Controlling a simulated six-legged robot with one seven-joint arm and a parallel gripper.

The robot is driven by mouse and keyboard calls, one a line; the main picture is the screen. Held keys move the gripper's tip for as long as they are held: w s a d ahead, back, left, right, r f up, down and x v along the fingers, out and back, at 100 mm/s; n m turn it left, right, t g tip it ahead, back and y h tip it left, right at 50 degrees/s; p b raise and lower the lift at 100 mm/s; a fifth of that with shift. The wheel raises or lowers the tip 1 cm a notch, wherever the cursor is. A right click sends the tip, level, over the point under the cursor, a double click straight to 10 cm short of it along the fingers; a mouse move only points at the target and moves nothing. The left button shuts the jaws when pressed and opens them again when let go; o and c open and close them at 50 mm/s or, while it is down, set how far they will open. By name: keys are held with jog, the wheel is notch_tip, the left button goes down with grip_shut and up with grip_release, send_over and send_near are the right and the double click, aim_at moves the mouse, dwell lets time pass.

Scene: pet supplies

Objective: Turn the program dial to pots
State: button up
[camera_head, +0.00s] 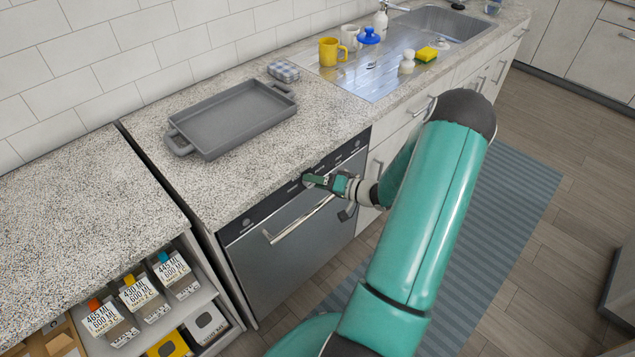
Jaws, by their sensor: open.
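The dishwasher (290,255) is built in under the speckled counter, with a steel door and a long bar handle (300,220). Its black control panel (268,207) runs along the top edge of the door and carries small pale markings. My gripper (309,180) is at the middle of this panel, its fingers pointing left against or just in front of it. The fingers are open. The program dial cannot be made out; my gripper covers that part of the panel. The pots label and the dial's setting are too small or hidden to read.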

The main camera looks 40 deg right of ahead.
jog(key=c, duration=1)
